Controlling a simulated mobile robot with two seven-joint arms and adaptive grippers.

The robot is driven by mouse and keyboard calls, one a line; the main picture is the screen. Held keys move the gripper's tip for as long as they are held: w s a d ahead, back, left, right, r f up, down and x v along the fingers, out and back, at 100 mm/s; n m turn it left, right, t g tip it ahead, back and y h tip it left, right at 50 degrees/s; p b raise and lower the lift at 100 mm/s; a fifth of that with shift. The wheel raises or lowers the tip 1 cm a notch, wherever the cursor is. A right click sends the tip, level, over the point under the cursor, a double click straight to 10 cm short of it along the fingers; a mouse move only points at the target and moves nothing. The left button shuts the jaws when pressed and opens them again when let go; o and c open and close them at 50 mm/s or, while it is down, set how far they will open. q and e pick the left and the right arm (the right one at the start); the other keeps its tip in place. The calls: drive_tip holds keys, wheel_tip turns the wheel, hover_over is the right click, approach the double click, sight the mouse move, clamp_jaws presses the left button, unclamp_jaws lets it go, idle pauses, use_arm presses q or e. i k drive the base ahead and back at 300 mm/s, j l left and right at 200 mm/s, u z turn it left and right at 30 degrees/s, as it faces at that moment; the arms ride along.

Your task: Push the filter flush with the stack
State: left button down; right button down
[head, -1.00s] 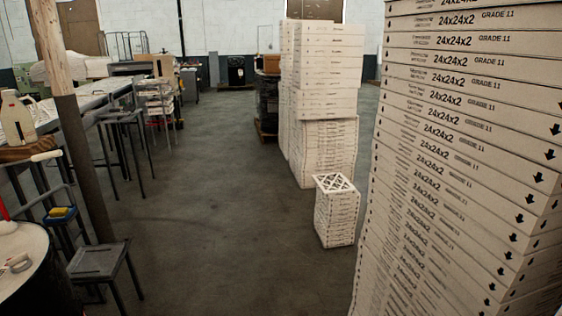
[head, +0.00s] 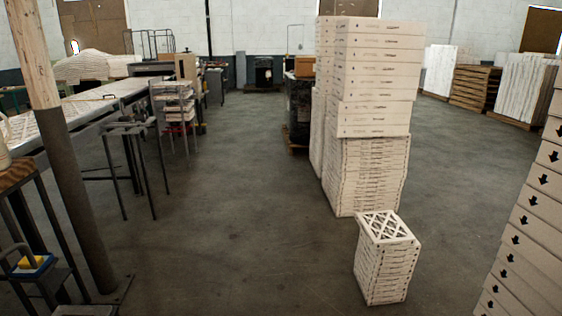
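Several stacks of white boxed filters stand on the floor in the head view. A tall stack (head: 375,85) stands right of the middle, with larger boxes on top of a block of thinner filters (head: 372,175). A small stack of filters (head: 385,270) stands in front of it, its top filter showing a lattice face. Part of another tall stack (head: 530,215) with black arrows shows at the right edge. I cannot tell from here which filter sticks out of its stack. Neither of my grippers is in view.
A dark post (head: 80,190) with a pale upper part and a grey metal stool (head: 130,150) stand on the left. A long workbench (head: 90,105) runs behind them. The concrete floor (head: 240,220) between the left furniture and the stacks is clear.

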sight(383, 229)
drive_tip(key=i+z, duration=0.1)
drive_tip(key=i, duration=0.7)
drive_tip(key=i+j+z, duration=0.15)
drive_tip(key=i, duration=0.7)
